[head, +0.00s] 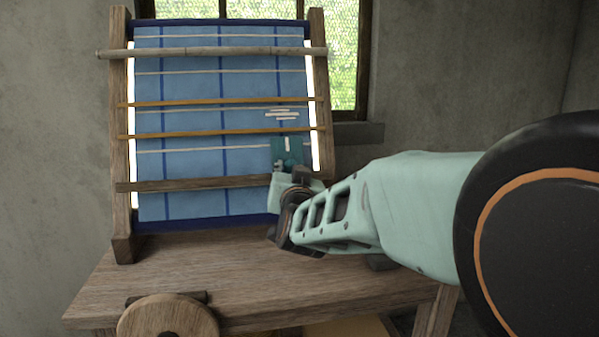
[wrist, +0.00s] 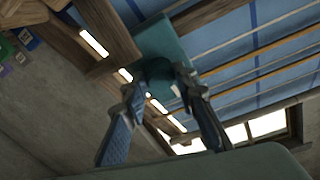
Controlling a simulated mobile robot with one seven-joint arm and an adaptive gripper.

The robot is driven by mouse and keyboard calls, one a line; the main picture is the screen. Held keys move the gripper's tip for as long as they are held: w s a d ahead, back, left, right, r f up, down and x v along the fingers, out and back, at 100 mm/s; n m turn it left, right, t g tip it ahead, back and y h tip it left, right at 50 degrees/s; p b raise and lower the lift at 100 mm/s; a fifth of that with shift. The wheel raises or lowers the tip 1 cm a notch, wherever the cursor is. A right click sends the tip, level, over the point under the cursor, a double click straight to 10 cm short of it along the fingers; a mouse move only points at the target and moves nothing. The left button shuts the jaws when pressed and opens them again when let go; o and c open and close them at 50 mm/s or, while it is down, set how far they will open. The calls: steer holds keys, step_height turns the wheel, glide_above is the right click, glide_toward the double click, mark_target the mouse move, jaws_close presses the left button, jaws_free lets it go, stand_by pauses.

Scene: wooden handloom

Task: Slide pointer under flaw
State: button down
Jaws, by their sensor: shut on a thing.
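The flaw (head: 282,114), a cluster of short whitish dashes, shows on the right part of the blue checked cloth (head: 195,95). The pointer (head: 290,152) is a teal plate with a pale upright mark, at the lower wooden bar (head: 190,183). It stands below the flaw, apart from it, and its mark lies roughly under the flaw's middle. My gripper (head: 284,180) is shut on the pointer's lower part; the held part is mostly hidden. In the wrist view the pointer (wrist: 165,42) shows beyond my gripper's fingertips (wrist: 160,92).
The wooden loom frame (head: 318,110) rises close right of the pointer. Two orange rods (head: 220,103) and a round upper bar (head: 215,52) cross the cloth. The wooden bench (head: 230,280) with a round wooden wheel (head: 167,318) lies below. The bar left of the pointer is clear.

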steer(key=shift+r, duration=0.1)
steer(key=c, duration=1.5)
jaws_free()
steer(key=shift+c, duration=0.2)
step_height(320, 180, up, 10)
